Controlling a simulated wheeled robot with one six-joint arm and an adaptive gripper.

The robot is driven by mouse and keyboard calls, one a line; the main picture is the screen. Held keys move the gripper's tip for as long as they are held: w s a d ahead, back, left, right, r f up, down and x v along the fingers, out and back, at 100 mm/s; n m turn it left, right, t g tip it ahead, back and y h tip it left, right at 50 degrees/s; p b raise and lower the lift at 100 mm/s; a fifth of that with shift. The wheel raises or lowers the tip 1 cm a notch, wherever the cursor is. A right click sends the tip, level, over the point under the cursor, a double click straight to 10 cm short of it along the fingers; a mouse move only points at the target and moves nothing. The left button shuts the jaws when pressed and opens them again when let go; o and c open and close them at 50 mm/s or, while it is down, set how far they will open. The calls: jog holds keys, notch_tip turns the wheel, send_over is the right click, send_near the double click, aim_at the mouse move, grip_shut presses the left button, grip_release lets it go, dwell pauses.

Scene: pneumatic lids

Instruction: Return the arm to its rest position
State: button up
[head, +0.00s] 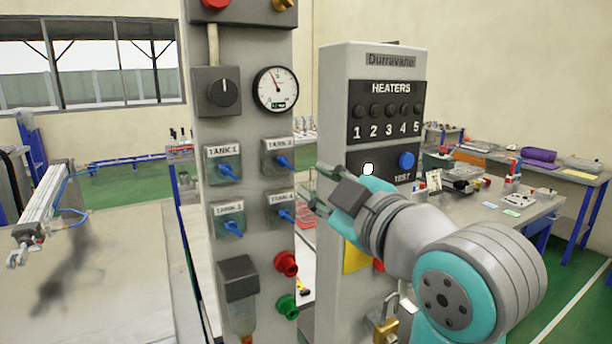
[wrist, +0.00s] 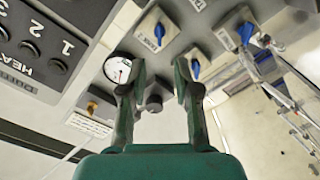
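My gripper (head: 312,190) is at the right of the grey tank panel (head: 253,160), with its fingers pointing left toward it. The wrist view shows the two dark green fingers (wrist: 160,66) spread apart with nothing between them. In the head view the panel's blue-handled valves, labelled TANK 1 (head: 224,165), TANK 2 (head: 279,158), TANK 3 (head: 229,220) and TANK 4 (head: 281,208), are left of the fingers. The fingertips look close to the TANK 4 valve in the picture; I cannot tell whether they touch it.
A grey heater cabinet (head: 338,100) with a blue TEST button (head: 406,160) stands behind my arm. A round gauge (head: 275,89) and a black knob (head: 223,92) are on the panel. A bench with a pneumatic cylinder (head: 45,200) is at the left. Workbenches stand at the right.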

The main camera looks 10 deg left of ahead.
jog(key=shift+s+d, duration=0.45)
jog(key=shift+s, duration=0.15)
jog(key=d+f+m+t+h, duration=0.15)
jog(key=d+f+m, duration=0.25)
jog(key=f, duration=1)
jog(key=d+f+m+g+h, duration=0.1)
jog(key=d+f+m+h, duration=0.25)
jog(key=f, duration=1.05)
jog(key=s+d+f+m+h, duration=0.2)
jog(key=s+d+f+m, duration=0.35)
jog(key=s+f, duration=0.75)
jog(key=s+d+f+m+h, duration=0.1)
jog(key=s+d+f, duration=0.1)
jog(key=s, duration=0.7)
jog(key=s+d+f+m+h, duration=0.1)
jog(key=s+d+f, duration=0.1)
jog(key=s, duration=0.7)
jog(key=s+d+f+m+h, duration=0.1)
jog(key=s+d+f, duration=0.2)
jog(key=s, duration=0.6)
jog(key=shift+s, duration=0.2)
